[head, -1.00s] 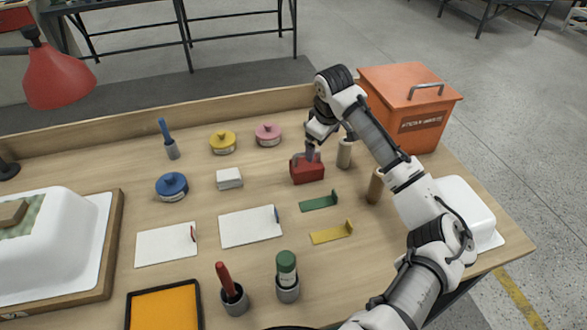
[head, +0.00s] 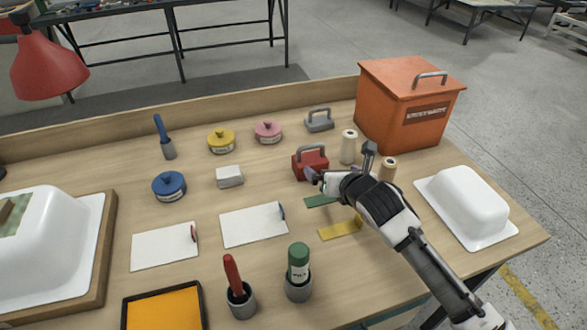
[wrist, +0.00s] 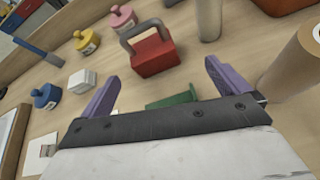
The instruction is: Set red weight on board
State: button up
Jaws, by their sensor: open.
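The red weight (head: 310,165), a block with a handle on top, stands upright on the table right of centre. In the wrist view the red weight (wrist: 152,55) lies ahead of and between my fingers, apart from them as far as I can tell. My gripper (head: 313,178) is at the weight's near right side in the head view; in the wrist view my gripper (wrist: 160,72) has its two purple fingers spread and empty. A wooden board (head: 108,215) at the left lies under a white tub shell (head: 45,235) with a patch on top.
A grey weight (head: 319,121) stands behind the red one. Spools (head: 348,147) and an orange bin (head: 410,105) are to the right. Green (head: 320,200) and yellow (head: 340,230) strips lie in front. White plates (head: 165,247), round tins (head: 169,186) and tool cups (head: 241,303) stand leftward.

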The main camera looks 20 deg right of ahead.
jog(key=shift+s+a+r+n+t, duration=0.1)
jog(key=shift+s+a+n+t, duration=0.3)
jog(key=shift+s+a+n, duration=0.45)
jog(key=shift+w+d+n, duration=0.15)
jog(key=shift+w+n, duration=0.15)
jog(key=shift+n, duration=0.05)
jog(key=p, duration=0.3)
send_near(311, 158)
jog(key=x, duration=0.4)
jog(key=shift+w+f, duration=0.2)
jog(key=shift+w, duration=0.05)
jog(key=p+x, duration=0.2)
jog(key=x, duration=0.2)
jog(key=shift+w+f+p, duration=0.2)
jog(key=shift+w+p, duration=0.1)
jog(key=shift+p, duration=0.1)
jog(key=shift+w+f, duration=0.3)
jog(key=c, duration=1.9)
jog(key=shift+w+r, duration=0.1)
jog(key=shift+r, duration=0.15)
jog(key=shift+c, duration=0.3)
